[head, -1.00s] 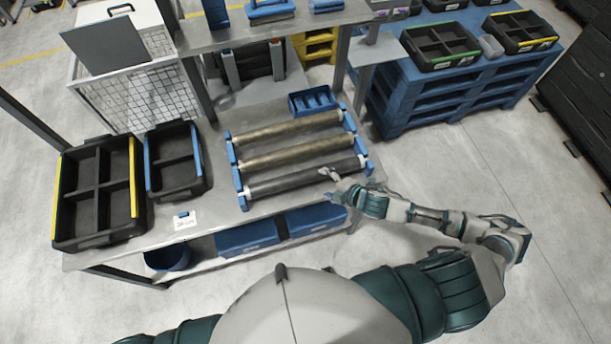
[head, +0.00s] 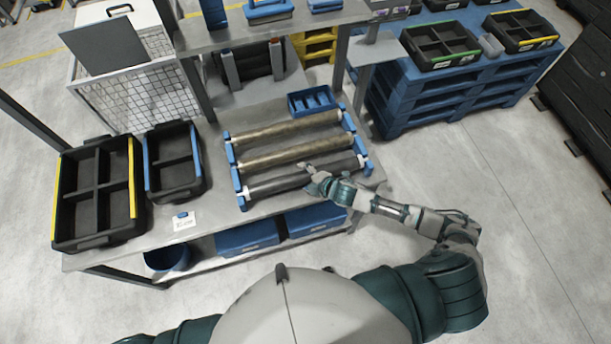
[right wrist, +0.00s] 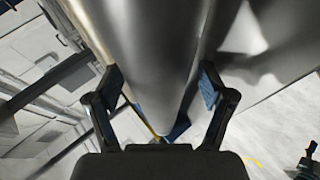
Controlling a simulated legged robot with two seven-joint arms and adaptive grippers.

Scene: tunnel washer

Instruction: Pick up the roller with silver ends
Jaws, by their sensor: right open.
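Three rollers lie parallel in a blue-ended rack (head: 241,194) on the grey bench. The nearest roller (head: 275,184) is dark grey with pale, silvery-white ends. The middle roller (head: 275,158) and the far roller (head: 285,131) are brass-brown, also with pale ends. My right gripper (head: 311,174) is at the middle of the nearest roller, partly covering it. In the right wrist view, the open fingers (right wrist: 160,88) stand on either side of a smooth grey roller (right wrist: 150,50), with gaps showing beside it. My left gripper is out of the picture.
Black divided bins with a yellow edge (head: 134,180) and a blue edge (head: 148,165) stand left on the bench. A small blue tray (head: 297,111) sits behind the rack. Shelf posts (head: 194,88) rise at the back. The floor at right is clear.

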